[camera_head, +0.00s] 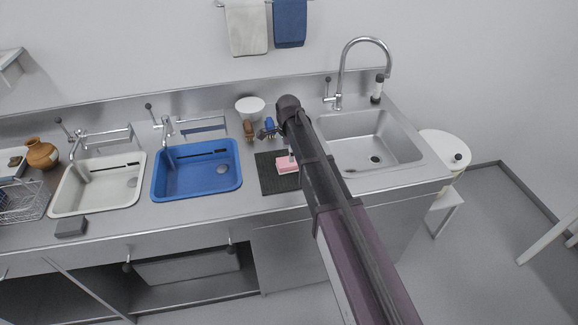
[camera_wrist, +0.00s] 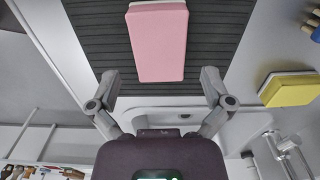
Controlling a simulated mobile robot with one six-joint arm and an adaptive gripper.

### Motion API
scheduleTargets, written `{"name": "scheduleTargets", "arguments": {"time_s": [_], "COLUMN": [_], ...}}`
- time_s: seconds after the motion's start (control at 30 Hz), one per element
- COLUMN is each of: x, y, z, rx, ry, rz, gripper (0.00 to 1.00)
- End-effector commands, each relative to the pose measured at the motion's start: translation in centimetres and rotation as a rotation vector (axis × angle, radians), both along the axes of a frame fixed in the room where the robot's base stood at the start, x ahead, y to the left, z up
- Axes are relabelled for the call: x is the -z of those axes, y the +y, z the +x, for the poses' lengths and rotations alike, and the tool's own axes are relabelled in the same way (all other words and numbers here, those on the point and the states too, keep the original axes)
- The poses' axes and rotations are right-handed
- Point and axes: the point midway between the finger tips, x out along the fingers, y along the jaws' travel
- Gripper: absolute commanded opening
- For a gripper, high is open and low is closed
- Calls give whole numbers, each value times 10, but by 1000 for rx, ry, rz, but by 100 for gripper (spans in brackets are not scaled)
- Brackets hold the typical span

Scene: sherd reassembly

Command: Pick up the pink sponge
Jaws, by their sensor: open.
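The pink sponge (camera_head: 287,164) lies on a dark ribbed mat (camera_head: 270,184) on the steel counter, left of the sink. In the wrist view the pink sponge (camera_wrist: 158,42) has a pale layer along its top edge and lies on the dark ribs of the mat (camera_wrist: 100,35). My gripper (camera_wrist: 158,85) is open, its two fingers spread to either side of the sponge's near end. Nothing is between the fingertips that I can see held. In the head view my arm hides part of the mat, and the fingers are not clear.
A yellow sponge (camera_wrist: 290,89) shows at the right in the wrist view. A blue basin (camera_head: 196,190) and a white basin (camera_head: 75,205) stand to the left. The steel sink (camera_head: 350,150) with a tall faucet (camera_head: 342,75) is to the right. Brushes (camera_head: 249,130) and a white bowl (camera_head: 250,105) stand behind the mat.

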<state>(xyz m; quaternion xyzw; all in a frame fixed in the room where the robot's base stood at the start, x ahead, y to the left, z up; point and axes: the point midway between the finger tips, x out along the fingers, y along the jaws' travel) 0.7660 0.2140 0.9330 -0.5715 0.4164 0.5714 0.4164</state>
Motion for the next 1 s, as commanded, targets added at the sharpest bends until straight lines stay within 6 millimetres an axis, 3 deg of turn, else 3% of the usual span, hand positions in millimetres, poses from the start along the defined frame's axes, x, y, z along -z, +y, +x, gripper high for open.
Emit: {"name": "scheduleTargets", "arguments": {"time_s": [0.5,1.0], "x": [41,46], "y": [-3,-3], "z": [0,0], "rx": [0,0], "ry": [0,0], "rz": [0,0], "gripper": [100,100]}}
